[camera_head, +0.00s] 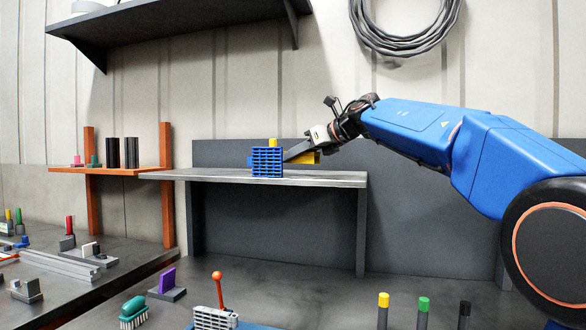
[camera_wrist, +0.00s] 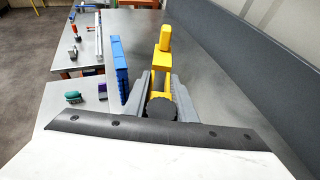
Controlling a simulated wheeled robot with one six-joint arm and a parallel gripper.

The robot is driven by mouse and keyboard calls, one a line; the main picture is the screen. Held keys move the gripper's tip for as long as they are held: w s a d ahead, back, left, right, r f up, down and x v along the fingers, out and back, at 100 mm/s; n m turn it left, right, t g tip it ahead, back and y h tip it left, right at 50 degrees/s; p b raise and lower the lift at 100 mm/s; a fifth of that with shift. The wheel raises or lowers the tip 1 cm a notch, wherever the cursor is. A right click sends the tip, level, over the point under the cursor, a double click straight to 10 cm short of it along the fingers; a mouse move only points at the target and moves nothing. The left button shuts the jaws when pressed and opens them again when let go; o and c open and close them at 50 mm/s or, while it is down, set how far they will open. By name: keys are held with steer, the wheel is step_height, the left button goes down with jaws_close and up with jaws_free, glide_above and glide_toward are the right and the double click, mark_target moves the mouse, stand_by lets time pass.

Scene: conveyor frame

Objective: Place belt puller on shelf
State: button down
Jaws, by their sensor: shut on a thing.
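The belt puller appears to be the yellow tool (camera_wrist: 162,55) in the wrist view, with an upright yellow block at its far end. My gripper (camera_wrist: 160,85) is shut on it, with a grey finger along each side. In the head view, my gripper (camera_head: 292,153) is low over the raised grey shelf (camera_head: 330,179), and part of the yellow tool (camera_head: 306,158) shows behind it. Whether the tool touches the shelf I cannot tell. A blue ribbed crate-like piece (camera_head: 267,162) stands on the shelf's front part; it also shows left of the tool in the wrist view (camera_wrist: 119,68).
An orange rack (camera_head: 110,171) with black blocks stands left of the shelf. The shelf's right part is clear. A dark wall shelf (camera_head: 165,22) hangs above.

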mark_target(317, 155)
steer(key=shift+f, duration=1.75)
steer(key=shift+f, duration=0.1)
steer(key=c, duration=1.5)
jaws_free()
steer(key=shift+o, duration=0.2)
steer(key=v, duration=1)
steer(key=shift+s+d+r, duration=0.2)
steer(key=shift+s, duration=0.05)
steer(key=shift+s+d+r, duration=0.25)
steer(key=shift+s+d, duration=0.2)
